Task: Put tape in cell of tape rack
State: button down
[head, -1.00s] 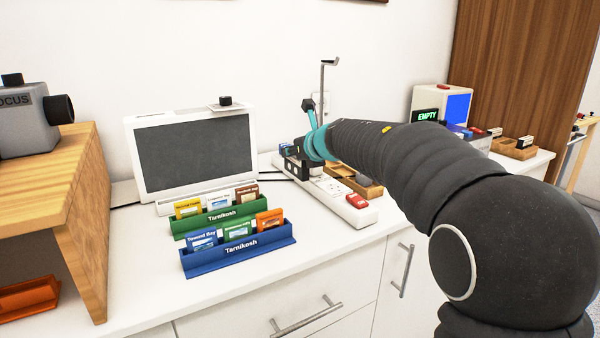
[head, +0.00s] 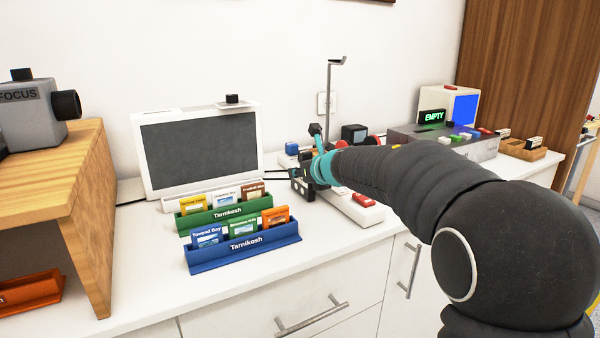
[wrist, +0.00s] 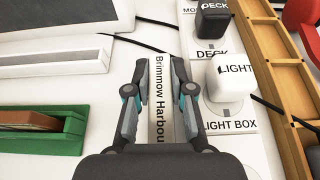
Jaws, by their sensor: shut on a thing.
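My gripper (head: 304,182) is over the white switch strip on the counter, partly hidden by my arm. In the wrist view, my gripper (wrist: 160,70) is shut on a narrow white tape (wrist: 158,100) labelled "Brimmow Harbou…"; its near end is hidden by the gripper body. A wooden rack with divided cells (wrist: 283,78) stands to the right of the gripper in the wrist view, apart from the tape. I cannot tell whether this is the tape rack. The cells I see there look mostly empty.
Green (head: 225,219) and blue (head: 243,254) card holders stand left of my gripper, before a grey-screened monitor (head: 200,150). Black "DECK" (wrist: 213,20) and white "LIGHT BOX" (wrist: 230,78) switches lie close by the gripper. A grey box with coloured buttons (head: 480,150) stands behind my arm. The front counter is clear.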

jog(key=c, duration=1)
grip_release()
